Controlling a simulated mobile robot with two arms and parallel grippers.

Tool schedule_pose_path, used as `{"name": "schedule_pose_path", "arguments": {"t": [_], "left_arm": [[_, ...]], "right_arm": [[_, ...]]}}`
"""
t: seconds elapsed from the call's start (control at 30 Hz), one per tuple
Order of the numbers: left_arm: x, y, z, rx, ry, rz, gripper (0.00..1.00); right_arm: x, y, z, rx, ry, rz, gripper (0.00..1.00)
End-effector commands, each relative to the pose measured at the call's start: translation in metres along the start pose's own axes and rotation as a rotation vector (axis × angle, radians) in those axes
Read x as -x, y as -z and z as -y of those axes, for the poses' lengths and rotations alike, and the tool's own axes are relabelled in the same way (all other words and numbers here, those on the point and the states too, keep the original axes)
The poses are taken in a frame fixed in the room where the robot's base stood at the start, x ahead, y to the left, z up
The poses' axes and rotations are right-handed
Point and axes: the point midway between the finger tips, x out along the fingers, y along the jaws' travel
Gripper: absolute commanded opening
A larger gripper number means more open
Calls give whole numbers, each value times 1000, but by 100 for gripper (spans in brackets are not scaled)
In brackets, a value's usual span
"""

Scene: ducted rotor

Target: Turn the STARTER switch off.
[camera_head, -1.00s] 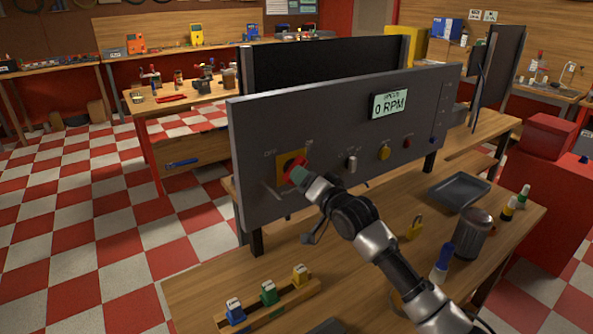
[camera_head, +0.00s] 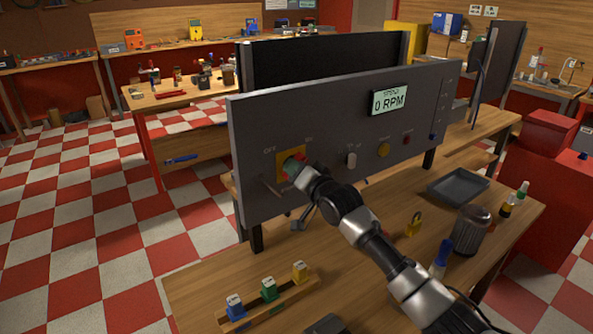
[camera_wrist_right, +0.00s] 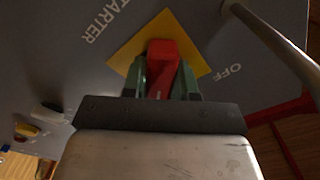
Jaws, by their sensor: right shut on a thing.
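The STARTER switch has a red handle on a yellow square plate (camera_head: 284,153), at the left end of the grey panel's front. In the right wrist view, the red handle (camera_wrist_right: 163,58) sits between the green fingertips of my right gripper (camera_wrist_right: 161,82), which is shut on it. The yellow plate (camera_wrist_right: 126,54) shows behind, with the words STARTER and OFF beside it. The handle lies at a slant to the plate's edges. In the head view my right gripper (camera_head: 294,165) covers most of the handle. My left gripper is not in view.
The grey panel (camera_head: 330,115) carries a 0 RPM display (camera_head: 390,99), a small silver switch (camera_head: 351,160) and a yellow knob (camera_head: 383,150). A grey rod (camera_wrist_right: 270,40) stands out near the plate. A rack with tags (camera_head: 268,290), a padlock (camera_head: 414,225) and a tray (camera_head: 457,187) are on the bench.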

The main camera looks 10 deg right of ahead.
Motion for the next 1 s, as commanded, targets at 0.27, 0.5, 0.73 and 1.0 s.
{"name": "schedule_pose_path", "arguments": {"t": [0.27, 0.5, 0.73, 1.0], "left_arm": [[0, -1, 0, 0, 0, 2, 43], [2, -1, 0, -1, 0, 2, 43], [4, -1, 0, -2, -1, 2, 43], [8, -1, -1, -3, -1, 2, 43]], "right_arm": [[0, 0, 0, 29, -1, 0, 4], [0, 0, -1, 155, -1, 1, 4], [0, 0, -2, 357, -2, 2, 4], [0, 1, -2, 616, -2, 1, 4]]}}
